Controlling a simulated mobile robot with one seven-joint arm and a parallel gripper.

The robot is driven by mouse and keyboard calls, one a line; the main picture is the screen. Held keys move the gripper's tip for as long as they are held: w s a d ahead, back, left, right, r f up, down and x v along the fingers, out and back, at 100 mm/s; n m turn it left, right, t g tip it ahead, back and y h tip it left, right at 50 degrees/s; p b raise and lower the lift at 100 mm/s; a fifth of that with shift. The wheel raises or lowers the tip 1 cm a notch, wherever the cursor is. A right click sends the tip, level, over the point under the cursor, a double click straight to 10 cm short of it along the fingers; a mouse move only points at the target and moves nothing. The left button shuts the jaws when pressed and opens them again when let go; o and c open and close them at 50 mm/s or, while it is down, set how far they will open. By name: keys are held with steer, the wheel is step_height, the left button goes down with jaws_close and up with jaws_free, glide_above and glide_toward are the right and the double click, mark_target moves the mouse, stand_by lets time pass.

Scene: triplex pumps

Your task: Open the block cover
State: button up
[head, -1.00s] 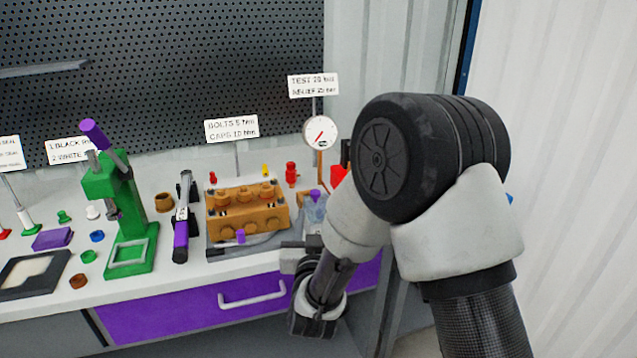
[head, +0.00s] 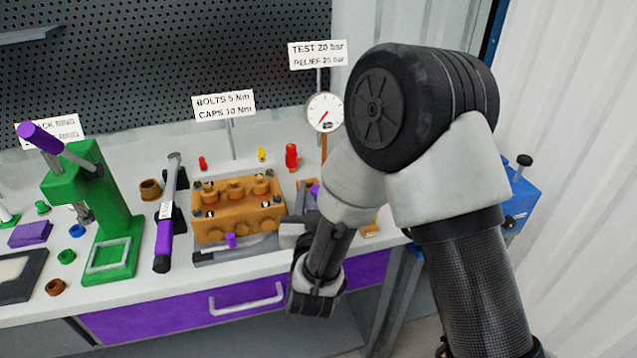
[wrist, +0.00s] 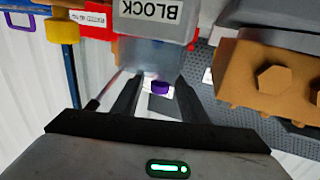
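In the head view my gripper (head: 302,212) is just right of the orange pump block (head: 238,217).
The orange block with its bolts also shows close on the right in the wrist view (wrist: 250,75). A gauge (head: 324,112) on a post stands behind. A torque wrench (head: 166,225) and a green press (head: 105,215) are to the left. A blue vise-like thing (head: 522,195) is at right.

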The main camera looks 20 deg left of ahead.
jaws_close()
steer(key=shift+r, duration=0.1)
stand_by(0.3)
